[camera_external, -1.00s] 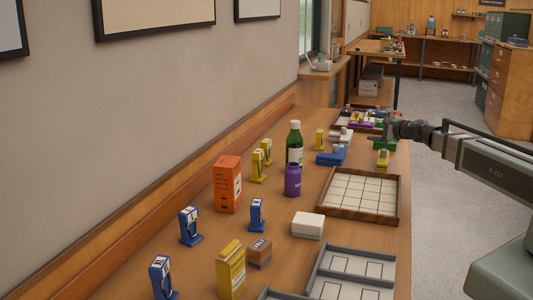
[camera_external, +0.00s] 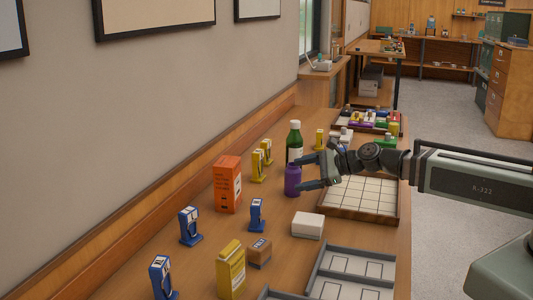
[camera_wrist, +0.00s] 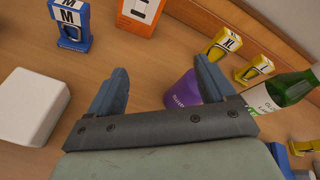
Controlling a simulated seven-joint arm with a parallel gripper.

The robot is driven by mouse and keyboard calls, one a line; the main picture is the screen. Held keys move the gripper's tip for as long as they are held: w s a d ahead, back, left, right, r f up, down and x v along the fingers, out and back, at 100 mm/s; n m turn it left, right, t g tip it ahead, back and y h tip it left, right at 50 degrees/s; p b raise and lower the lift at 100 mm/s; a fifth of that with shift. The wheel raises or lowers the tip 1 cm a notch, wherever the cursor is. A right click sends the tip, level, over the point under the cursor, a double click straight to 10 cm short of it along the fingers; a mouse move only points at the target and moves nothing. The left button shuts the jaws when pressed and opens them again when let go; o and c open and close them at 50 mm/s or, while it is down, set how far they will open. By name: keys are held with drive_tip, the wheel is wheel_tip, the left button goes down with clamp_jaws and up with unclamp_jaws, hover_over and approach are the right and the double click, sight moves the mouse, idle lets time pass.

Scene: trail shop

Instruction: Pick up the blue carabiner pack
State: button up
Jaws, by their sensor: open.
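Blue carabiner packs stand on the table in the external view: one in the middle (camera_external: 257,214), one to its left (camera_external: 189,227) and one at the front left (camera_external: 161,279). In the wrist view a blue pack marked M (camera_wrist: 72,24) stands at the upper left, beside the orange box. My gripper (camera_external: 309,172) is open and empty. In the external view its fingers overlap the purple bottle; in the wrist view (camera_wrist: 162,75) the bottle shows between and behind the fingers, near the right one. A blue piece (camera_wrist: 279,160) at the lower right is mostly hidden.
The purple bottle (camera_external: 292,180) and green bottle (camera_external: 294,142) stand close to my gripper. A wooden-rimmed grid tray (camera_external: 372,217) lies at right.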

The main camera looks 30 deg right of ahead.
sight(251, 209)
drive_tip(key=s+a+f+m, duration=0.1)
drive_tip(key=s+a, duration=0.1)
drive_tip(key=a, duration=0.2)
drive_tip(key=s+a+f+m+g, duration=0.1)
drive_tip(key=s+a+m, duration=0.1)
drive_tip(key=a, duration=0.2)
drive_tip(key=s+a+f+m, duration=0.1)
drive_tip(key=s+a+m, duration=0.1)
drive_tip(key=s+a, duration=0.1)
drive_tip(key=shift+a+g+y, duration=0.4)
drive_tip(key=shift+a, duration=0.5)
drive_tip(key=shift+x, duration=3.8)
drive_tip(key=c, duration=1.1)
drive_tip(key=shift+r, duration=0.2)
